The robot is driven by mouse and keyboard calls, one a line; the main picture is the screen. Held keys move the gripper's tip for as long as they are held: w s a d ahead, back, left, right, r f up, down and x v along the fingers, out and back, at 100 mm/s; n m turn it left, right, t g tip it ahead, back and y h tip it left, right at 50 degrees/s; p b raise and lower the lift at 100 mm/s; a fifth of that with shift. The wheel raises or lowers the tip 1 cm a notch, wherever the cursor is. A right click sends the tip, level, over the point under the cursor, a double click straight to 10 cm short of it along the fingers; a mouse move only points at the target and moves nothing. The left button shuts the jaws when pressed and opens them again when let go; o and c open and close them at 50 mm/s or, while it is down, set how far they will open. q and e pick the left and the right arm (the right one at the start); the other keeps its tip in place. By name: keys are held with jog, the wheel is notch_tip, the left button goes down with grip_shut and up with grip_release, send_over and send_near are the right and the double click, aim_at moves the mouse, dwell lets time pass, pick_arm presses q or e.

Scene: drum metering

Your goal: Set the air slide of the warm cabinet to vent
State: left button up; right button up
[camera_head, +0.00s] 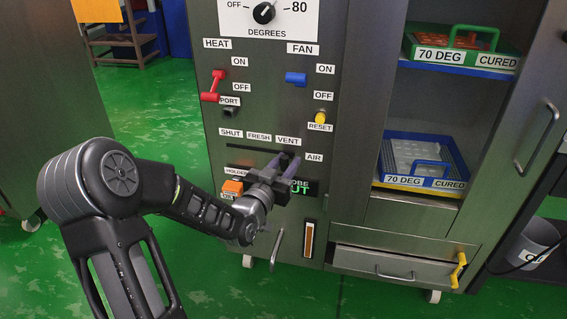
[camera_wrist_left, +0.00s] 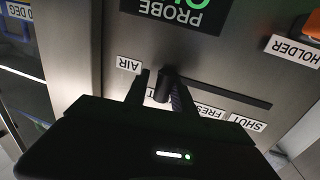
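The warm cabinet (camera_head: 355,120) has an air slide with the labels SHUT, FRESH and VENT above its slot. In the left wrist view, upside down, the slide's dark knob (camera_wrist_left: 164,86) stands at the slot's end by AIR, on the VENT side. My left gripper (camera_head: 285,164) is at the slot below VENT. Its fingers (camera_wrist_left: 162,92) stand either side of the knob, with a visible gap on one side. My right gripper is not in view.
An orange item (camera_head: 232,187) sits in a holder left of my gripper. A PROBE display (camera_head: 304,187) is just below. The red heat lever (camera_head: 213,86), blue fan lever (camera_head: 296,78) and yellow reset button (camera_head: 320,117) are above. Shelves with trays are at the right.

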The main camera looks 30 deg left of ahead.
pick_arm(q)
jog(key=o, duration=0.3)
jog(key=s+d+p, duration=0.1)
jog(key=s, duration=0.6)
jog(key=shift+s+p, duration=0.3)
jog(key=shift+p, duration=0.1)
jog(key=shift+d, duration=0.1)
